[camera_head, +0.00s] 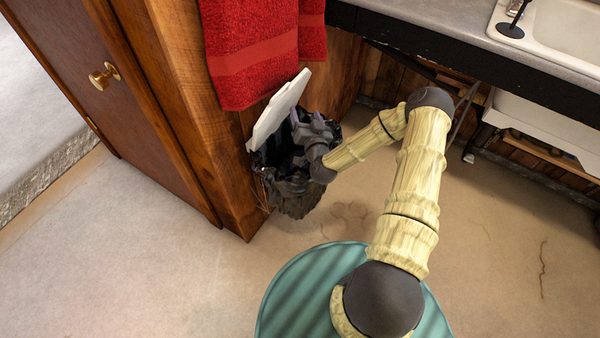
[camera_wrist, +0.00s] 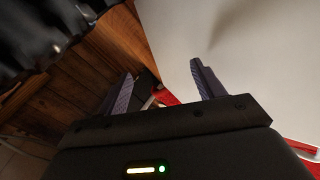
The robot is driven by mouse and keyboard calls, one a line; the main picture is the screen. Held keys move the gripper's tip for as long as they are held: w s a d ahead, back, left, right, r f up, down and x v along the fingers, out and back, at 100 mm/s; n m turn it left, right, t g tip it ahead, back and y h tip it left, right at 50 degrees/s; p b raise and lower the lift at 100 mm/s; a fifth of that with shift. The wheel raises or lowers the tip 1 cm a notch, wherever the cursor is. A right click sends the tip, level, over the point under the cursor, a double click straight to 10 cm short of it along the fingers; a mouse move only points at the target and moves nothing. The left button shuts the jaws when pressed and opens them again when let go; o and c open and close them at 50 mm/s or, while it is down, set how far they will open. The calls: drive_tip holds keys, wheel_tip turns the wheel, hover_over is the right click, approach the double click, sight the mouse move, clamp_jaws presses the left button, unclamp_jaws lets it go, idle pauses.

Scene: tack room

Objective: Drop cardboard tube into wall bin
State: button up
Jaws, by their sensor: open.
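The wall bin (camera_head: 290,197) hangs low on the wooden cabinet side, lined with crumpled black plastic. Its white lid (camera_head: 280,108) stands tilted open. My gripper (camera_head: 297,120) is at the bin's mouth, beside the lid. In the wrist view, my gripper (camera_wrist: 163,82) has its two fingers apart with nothing held between them. The lid (camera_wrist: 255,60) fills the right of that view, and the dark liner (camera_wrist: 40,35) shows at upper left. I see no cardboard tube in either view; much of the bin's inside is hidden by the liner and my gripper.
A red towel (camera_head: 250,50) hangs just above the lid. A wooden cabinet (camera_head: 130,110) with a brass knob stands at left. A grey counter (camera_head: 430,22) with a white sink (camera_head: 560,40) runs along the upper right. The floor (camera_head: 130,265) in front is clear.

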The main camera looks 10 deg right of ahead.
drive_tip(key=s+r+p, duration=0.5)
drive_tip(key=r+p, duration=0.6)
drive_tip(key=p, duration=0.4)
drive_tip(key=s+a+r+p, duration=0.1)
drive_tip(key=s+r+p, duration=0.4)
drive_tip(key=r+p, duration=0.7)
drive_tip(key=p, duration=0.4)
drive_tip(key=shift+s+a+r, duration=0.15)
drive_tip(key=shift+s+r, duration=0.1)
drive_tip(key=shift+s, duration=0.05)
idle(0.5)
